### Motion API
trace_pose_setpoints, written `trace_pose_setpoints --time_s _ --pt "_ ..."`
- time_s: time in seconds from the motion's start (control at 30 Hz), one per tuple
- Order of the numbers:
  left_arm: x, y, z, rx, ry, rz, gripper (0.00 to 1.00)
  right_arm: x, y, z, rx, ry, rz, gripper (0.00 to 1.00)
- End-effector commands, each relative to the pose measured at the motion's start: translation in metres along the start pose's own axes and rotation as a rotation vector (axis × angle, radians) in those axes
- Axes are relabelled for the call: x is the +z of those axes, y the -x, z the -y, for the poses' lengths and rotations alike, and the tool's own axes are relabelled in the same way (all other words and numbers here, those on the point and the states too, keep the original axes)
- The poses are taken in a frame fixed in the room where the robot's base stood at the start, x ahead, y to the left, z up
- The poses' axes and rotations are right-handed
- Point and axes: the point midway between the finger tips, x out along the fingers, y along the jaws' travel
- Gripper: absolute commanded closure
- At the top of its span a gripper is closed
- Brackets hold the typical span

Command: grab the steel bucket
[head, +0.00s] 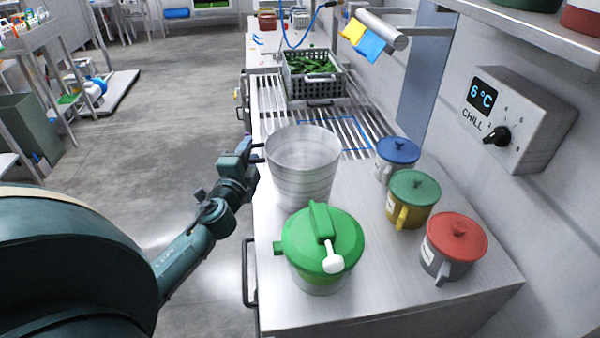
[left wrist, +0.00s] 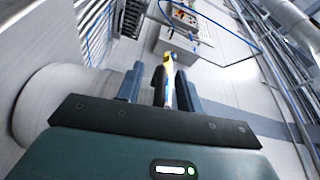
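The steel bucket (head: 303,165), a pale ribbed pail with a wide open top, stands upright on the steel counter. My left gripper (head: 256,153) is just left of the bucket near its upper side, with its fingers apart. In the left wrist view the bucket (left wrist: 62,98) appears as a pale rounded shape at the left. In that view the gripper (left wrist: 159,90) shows its fingers spread, with a dark narrow piece and a yellow-white one between them that I cannot identify. The bucket wall does not lie between the fingers. I cannot tell whether the gripper touches the bucket. My right gripper is not in view.
A green-lidded container (head: 322,243) stands close in front of the bucket. Lidded mugs with blue (head: 398,151), green (head: 414,186) and red (head: 457,237) lids stand at the right. A crate of greens (head: 312,84) is behind, on the slatted drainer. A bar handle (head: 247,272) sticks out from the counter front.

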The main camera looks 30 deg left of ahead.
Motion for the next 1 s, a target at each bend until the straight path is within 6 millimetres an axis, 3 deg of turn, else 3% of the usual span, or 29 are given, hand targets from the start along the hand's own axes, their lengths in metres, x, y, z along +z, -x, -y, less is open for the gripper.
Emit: trace_pose_setpoints --time_s 0.17,0.63,1.0 --pt "-0.0002 0.0000 -0.0005 0.000 0.000 -0.001 0.63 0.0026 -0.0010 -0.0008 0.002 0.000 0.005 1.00" --pt "-0.0004 0.0004 -0.0004 0.000 0.000 -0.001 1.00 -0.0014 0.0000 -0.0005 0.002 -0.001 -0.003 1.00" --pt "-0.0009 0.0001 0.0011 -0.003 0.003 -0.002 1.00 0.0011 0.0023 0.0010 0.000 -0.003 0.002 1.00"
